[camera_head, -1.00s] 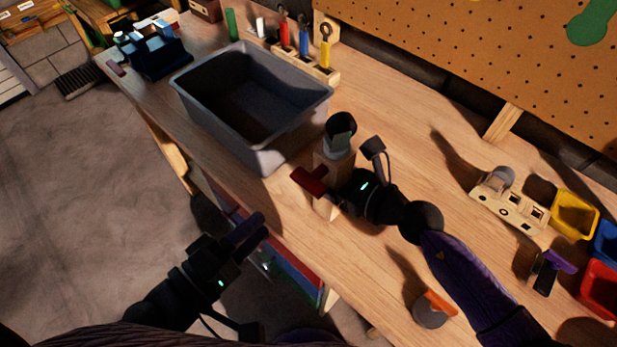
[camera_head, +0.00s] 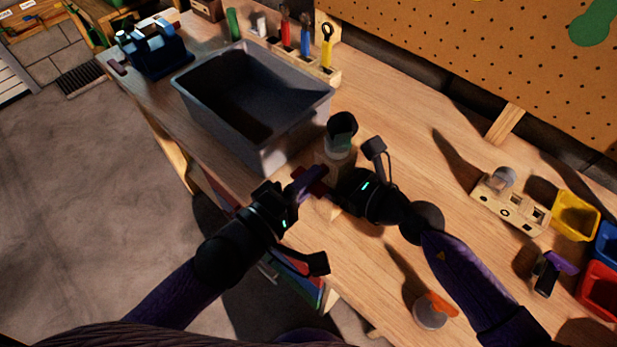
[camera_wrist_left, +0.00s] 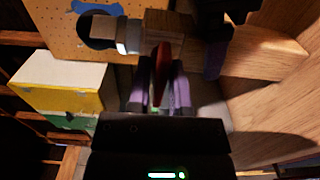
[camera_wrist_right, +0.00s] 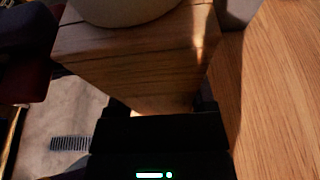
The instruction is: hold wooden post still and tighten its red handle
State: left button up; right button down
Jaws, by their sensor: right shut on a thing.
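The wooden post (camera_head: 327,208) stands at the bench's front edge, with a pale collar and dark round top (camera_head: 341,128). My right gripper (camera_head: 340,188) is shut on the post from the right; the post's wooden face (camera_wrist_right: 140,65) fills much of the right wrist view. The red handle (camera_head: 319,184) sticks out of the post's front side, partly hidden by my left gripper (camera_head: 306,182). In the left wrist view the handle (camera_wrist_left: 161,72) lies between the two purple fingers, which look open with small gaps on both sides.
A grey bin (camera_head: 262,155) stands close behind and left of the post. A tool rack (camera_head: 325,72), a wooden block with holes (camera_head: 510,208) and a yellow bin (camera_head: 575,215) stand farther off. An orange-topped round thing (camera_head: 432,310) is at the front right.

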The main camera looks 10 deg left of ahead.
pick_arm(q)
jog(key=shift+m, duration=0.3)
grip_shut()
jog(key=m, duration=0.3)
jog(key=shift+m, duration=0.4)
jog(key=m, duration=0.3)
jog(key=shift+m, duration=0.3)
jog(key=m, duration=0.7)
jog(key=shift+f, duration=0.1)
jog(key=m, duration=0.7)
jog(key=shift+a+m, duration=0.1)
jog(key=shift+m, duration=0.2)
jog(key=m, duration=0.3)
jog(key=shift+m, duration=2.1)
